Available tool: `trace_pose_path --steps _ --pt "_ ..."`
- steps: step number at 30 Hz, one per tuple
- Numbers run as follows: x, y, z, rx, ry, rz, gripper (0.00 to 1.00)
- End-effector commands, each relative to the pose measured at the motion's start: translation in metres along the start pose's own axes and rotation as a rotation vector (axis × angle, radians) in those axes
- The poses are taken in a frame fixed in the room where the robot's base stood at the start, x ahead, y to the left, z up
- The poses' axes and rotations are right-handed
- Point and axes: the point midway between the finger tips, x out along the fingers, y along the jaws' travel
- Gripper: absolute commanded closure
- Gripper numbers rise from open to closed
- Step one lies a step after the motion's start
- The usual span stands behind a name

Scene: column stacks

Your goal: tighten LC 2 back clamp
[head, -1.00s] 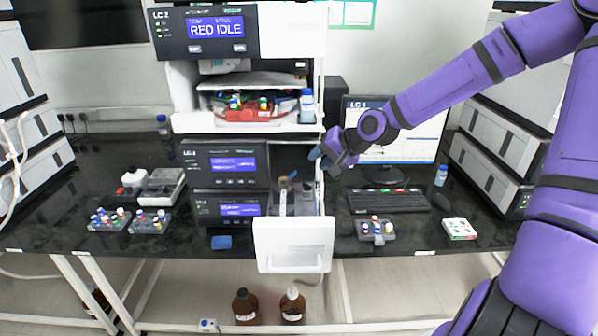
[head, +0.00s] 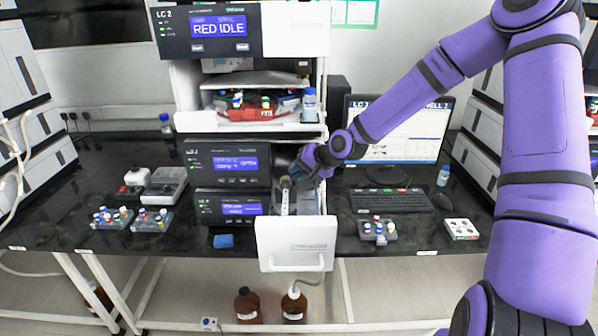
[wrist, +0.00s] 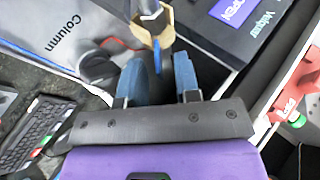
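The LC 2 column drawer (head: 297,243) is pulled out below the stack. In it stands a pale column (head: 285,204) with a tan fitting (head: 286,183) at its top; the fitting also shows in the wrist view (wrist: 153,22), with a blue piece through it. My gripper (head: 298,172) is over the back of the drawer, just behind and right of the fitting. In the wrist view its two blue fingers (wrist: 158,62) are apart, with a dark gap between them. A dark round knob (wrist: 98,67) lies left of the fingers. The back clamp cannot be clearly told apart.
The LC 2 stack (head: 228,163) stands close left of my gripper. A monitor (head: 398,130), keyboard (head: 390,200) and vial rack (head: 377,229) are on the right. A blue-capped bottle (head: 309,104) stands on the shelf above.

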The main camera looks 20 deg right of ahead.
Motion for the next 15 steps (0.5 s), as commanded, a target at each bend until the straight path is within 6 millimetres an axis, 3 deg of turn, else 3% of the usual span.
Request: trace_pose_path --steps 11,15 --pt "0.0031 0.0 0.0001 0.0 0.0 0.0 0.7" --pt "0.003 0.0 0.0001 0.0 0.0 0.0 1.0"
